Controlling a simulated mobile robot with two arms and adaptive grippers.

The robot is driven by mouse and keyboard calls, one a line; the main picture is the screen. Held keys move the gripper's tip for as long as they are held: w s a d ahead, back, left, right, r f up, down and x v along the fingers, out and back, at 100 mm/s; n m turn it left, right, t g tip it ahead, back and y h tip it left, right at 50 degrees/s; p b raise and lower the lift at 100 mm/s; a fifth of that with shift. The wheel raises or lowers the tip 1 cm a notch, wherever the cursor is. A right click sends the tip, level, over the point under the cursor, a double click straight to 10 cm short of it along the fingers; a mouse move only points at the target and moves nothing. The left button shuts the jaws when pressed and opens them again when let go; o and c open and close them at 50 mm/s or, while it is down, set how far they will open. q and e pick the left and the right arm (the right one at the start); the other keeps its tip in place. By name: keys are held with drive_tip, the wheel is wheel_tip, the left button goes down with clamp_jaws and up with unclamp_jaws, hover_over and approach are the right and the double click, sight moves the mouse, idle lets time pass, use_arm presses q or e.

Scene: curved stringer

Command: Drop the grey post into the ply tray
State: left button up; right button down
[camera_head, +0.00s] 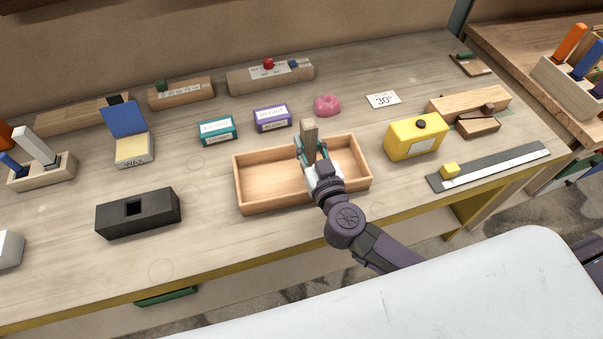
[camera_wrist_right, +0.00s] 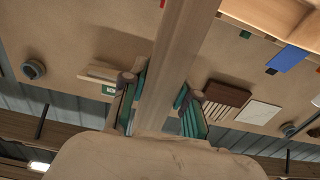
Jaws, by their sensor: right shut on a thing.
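The grey post (camera_head: 310,138), looking brownish grey here, stands roughly upright in my right gripper (camera_head: 312,160), which is shut on it. The post rises above the fingers; in the head view its lower end is hidden by the gripper. The ply tray (camera_head: 242,187) is a shallow open wooden box on the bench. My right gripper is over the tray's middle to right part, and the visible left part of the tray is empty. In the right wrist view the post (camera_wrist_right: 182,55) runs between the green-padded fingers (camera_wrist_right: 160,98). My left gripper is not in view.
A black block with a square hole (camera_head: 160,215) lies left of the tray. A yellow box (camera_head: 402,142) stands to the right. Teal (camera_head: 217,132) and purple (camera_head: 271,119) boxes and a pink lump (camera_head: 327,106) sit behind. Bare bench lies between the black block and tray.

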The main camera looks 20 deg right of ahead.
drive_tip(key=c, duration=0.8)
unclamp_jaws()
drive_tip(key=s, duration=1.2)
drive_tip(key=shift+d, duration=0.2)
